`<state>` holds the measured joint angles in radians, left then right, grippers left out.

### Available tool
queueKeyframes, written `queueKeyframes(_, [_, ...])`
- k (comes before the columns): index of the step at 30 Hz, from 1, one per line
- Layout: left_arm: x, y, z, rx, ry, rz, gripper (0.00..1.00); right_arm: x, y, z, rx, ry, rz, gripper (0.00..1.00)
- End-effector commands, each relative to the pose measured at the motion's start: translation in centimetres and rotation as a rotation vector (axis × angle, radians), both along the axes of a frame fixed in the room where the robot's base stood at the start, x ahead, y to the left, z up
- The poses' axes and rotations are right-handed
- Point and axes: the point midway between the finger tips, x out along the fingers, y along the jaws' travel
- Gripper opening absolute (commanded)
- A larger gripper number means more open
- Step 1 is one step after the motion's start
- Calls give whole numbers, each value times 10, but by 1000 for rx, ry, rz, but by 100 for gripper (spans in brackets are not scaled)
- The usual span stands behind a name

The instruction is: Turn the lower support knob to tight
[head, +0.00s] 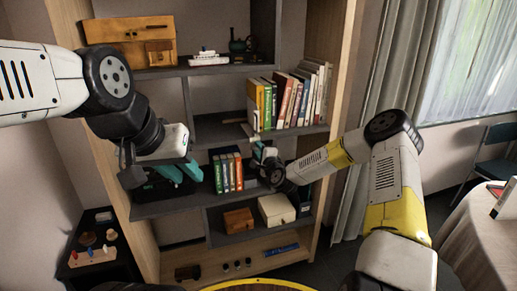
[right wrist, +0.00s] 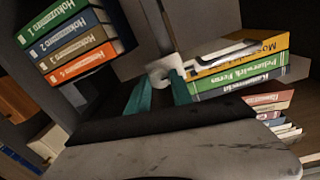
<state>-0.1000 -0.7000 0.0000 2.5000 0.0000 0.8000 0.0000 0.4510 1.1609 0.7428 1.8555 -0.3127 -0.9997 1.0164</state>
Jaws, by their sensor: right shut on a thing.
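A small pale knob (right wrist: 164,69) shows in the right wrist view at the front edge of a grey shelf board, between two groups of books. The teal fingers of my right gripper (right wrist: 158,92) are shut on it from either side. In the head view my right gripper (head: 257,149) reaches to the shelf edge at the middle of the bookcase, and the knob is hard to make out there. My left gripper (head: 181,172) is open and empty, hanging in front of the left shelves. Which way the knob is turned cannot be told.
Upright books (head: 290,100) stand above my right gripper, and numbered volumes (head: 228,172) stand close on its left. A wooden box (head: 238,220) and a cream box (head: 277,209) are below. A round table (head: 487,232) is at the far right.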

Motion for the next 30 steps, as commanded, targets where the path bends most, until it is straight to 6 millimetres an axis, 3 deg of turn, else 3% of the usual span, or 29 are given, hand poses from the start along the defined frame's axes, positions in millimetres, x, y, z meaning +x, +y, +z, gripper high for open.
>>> queueKeyframes(14, [0,0,0,0,0,0,30,-1,0,-2,11,9,2,0])
queueKeyframes(15, [0,0,0,0,0,0,30,-1,0,-2,11,9,2,35])
queueKeyframes(17, [0,0,0,0,0,0,30,-1,0,-2,11,9,1,46])
queueKeyframes(26, [0,0,0,0,0,0,30,-1,0,-1,11,6,1,48])
queueKeyframes(30, [0,0,0,0,0,0,30,-9,-3,0,11,6,1,48])
